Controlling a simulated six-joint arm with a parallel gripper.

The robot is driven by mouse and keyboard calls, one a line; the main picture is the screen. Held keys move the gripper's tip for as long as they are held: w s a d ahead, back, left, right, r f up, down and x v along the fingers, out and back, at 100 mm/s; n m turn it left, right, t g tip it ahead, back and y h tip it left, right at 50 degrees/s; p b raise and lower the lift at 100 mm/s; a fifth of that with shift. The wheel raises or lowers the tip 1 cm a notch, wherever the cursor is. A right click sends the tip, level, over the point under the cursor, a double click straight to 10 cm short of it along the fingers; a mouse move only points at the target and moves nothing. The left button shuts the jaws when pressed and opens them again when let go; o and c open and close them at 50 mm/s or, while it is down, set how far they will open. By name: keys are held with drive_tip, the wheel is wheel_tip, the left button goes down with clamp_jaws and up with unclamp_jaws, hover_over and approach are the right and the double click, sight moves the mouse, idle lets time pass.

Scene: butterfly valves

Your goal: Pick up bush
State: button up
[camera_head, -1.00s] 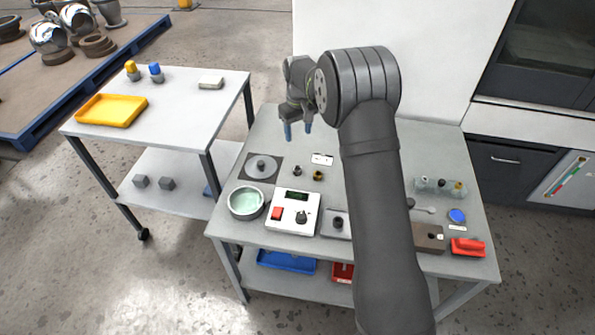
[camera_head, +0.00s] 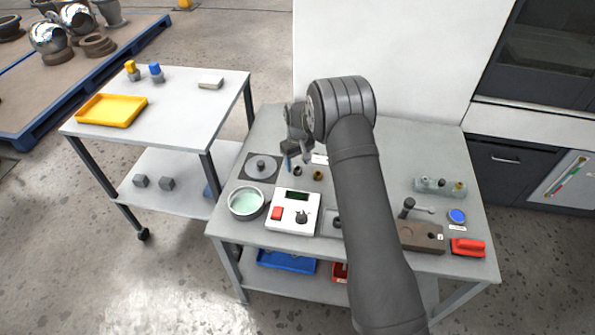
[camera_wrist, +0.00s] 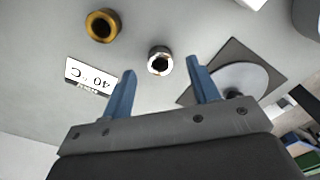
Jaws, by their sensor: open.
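Two small ring-shaped bushes stand on the grey table. My gripper (camera_head: 297,160) is open and empty, pointing down above the darker bush. In the wrist view its blue fingertips (camera_wrist: 160,69) are either side of that bush's line, apart from it.
A "40 °C" card (camera_wrist: 90,77) lies near the bushes. A square plate with a disc (camera_head: 261,167) is to the left. A glass dish (camera_head: 246,203) and a white control box (camera_head: 293,211) stand in front. A brown block (camera_head: 421,236) is at right.

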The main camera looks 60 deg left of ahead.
wheel_tip(320, 180, down, 3)
drive_tip(key=shift+r, duration=0.15)
drive_tip(key=c, duration=1.1)
drive_tip(key=shift+r, duration=0.1)
